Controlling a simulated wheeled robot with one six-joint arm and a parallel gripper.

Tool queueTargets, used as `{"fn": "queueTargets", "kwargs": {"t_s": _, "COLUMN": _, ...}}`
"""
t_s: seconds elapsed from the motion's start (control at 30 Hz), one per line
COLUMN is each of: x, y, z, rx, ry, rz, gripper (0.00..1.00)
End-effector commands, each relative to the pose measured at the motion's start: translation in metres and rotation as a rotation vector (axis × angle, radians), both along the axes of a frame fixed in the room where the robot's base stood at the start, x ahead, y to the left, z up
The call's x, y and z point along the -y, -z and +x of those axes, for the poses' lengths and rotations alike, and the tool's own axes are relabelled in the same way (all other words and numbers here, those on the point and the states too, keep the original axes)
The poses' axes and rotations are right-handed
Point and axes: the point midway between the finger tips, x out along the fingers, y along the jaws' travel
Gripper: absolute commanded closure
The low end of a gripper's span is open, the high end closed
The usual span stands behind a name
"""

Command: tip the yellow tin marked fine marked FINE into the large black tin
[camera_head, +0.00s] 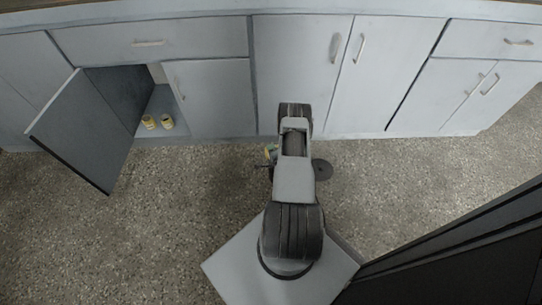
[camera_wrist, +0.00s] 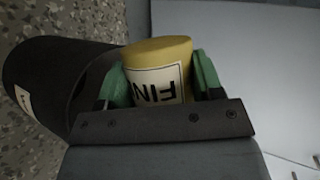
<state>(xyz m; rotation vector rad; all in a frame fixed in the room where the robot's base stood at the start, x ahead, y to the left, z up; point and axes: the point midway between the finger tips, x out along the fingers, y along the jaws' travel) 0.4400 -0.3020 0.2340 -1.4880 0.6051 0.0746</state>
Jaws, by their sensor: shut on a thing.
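The yellow tin (camera_wrist: 158,52) is between the green-tipped fingers of my gripper (camera_wrist: 162,80), which is shut on it. Its white label shows the letters FIN upside down in the wrist view, with the rest hidden by a finger. The large black tin (camera_wrist: 45,75) is just beyond and to the left of the held tin, with a pale label on its side. The yellow tin overlaps its near end in the picture; I cannot tell if they touch. In the head view a dark round top, apparently the black tin (camera_head: 322,169), shows right of my arm. My arm mostly hides the gripper there.
Two small yellow tins (camera_head: 158,123) stand in an open cupboard at the left, whose door (camera_head: 85,132) swings out over the floor. Grey cupboards (camera_head: 210,95) line the back. A dark panel (camera_head: 460,250) fills the lower right. The speckled floor (camera_head: 190,200) is clear at left.

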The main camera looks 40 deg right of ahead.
Motion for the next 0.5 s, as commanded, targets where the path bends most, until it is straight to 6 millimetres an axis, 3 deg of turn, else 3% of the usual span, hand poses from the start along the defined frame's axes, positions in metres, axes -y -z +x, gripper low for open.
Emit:
{"fn": "queueTargets", "kwargs": {"t_s": 0.1, "x": 0.004, "y": 0.007, "z": -0.002, "rx": 0.08, "ry": 0.002, "rz": 0.093, "gripper": 0.65}}
{"fn": "queueTargets", "kwargs": {"t_s": 0.5, "x": 0.012, "y": -0.006, "z": -0.01, "rx": 0.301, "ry": 0.001, "rz": 0.355, "gripper": 0.65}}
